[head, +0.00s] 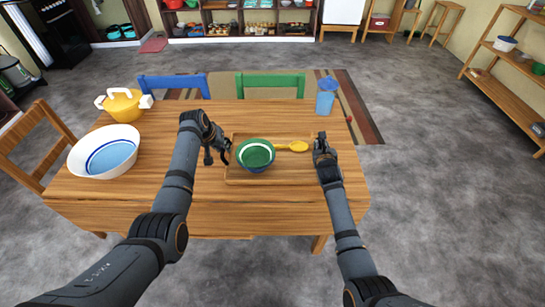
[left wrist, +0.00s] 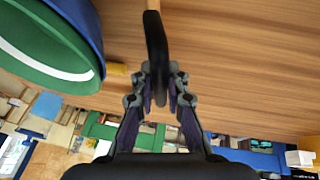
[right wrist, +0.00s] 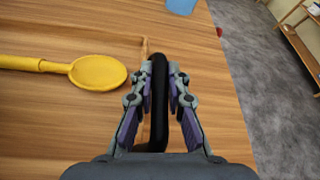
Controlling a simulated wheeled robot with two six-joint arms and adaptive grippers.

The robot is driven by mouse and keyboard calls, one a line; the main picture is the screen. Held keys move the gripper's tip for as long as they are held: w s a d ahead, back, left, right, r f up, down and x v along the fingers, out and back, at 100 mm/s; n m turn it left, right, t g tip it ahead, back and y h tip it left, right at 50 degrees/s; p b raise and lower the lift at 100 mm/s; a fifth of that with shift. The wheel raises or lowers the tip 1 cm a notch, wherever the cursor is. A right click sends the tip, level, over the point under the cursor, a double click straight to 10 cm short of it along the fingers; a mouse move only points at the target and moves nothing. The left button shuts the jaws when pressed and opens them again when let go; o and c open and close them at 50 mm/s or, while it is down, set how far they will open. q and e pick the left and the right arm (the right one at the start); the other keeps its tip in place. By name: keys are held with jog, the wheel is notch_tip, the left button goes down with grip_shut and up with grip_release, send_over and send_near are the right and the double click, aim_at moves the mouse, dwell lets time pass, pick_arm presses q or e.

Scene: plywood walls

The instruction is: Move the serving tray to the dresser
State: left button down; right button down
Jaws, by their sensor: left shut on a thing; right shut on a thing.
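The wooden serving tray (head: 290,172) is at the right part of the table, level, with a green-and-blue bowl (head: 256,154) and a yellow spoon (head: 293,147) on it. Whether it touches the tabletop I cannot tell. My left gripper (head: 224,157) is shut on the tray's dark left handle, which shows in the left wrist view (left wrist: 156,50). My right gripper (head: 322,152) is shut on the dark right handle, which shows in the right wrist view (right wrist: 159,95). I cannot make out a dresser with certainty.
The wooden table (head: 190,205) also holds a white-and-blue basin (head: 77,161), a yellow pot (head: 123,105) and a blue cup (head: 325,102). Blue (head: 174,84) and green (head: 270,83) chairs stand behind, a wooden chair (head: 25,150) at left. Shelves (head: 500,95) stand right; grey floor (head: 430,200) is open.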

pick_arm(q)
jog(key=shift+r, duration=0.15)
pick_arm(e)
jog(key=shift+r, duration=0.2)
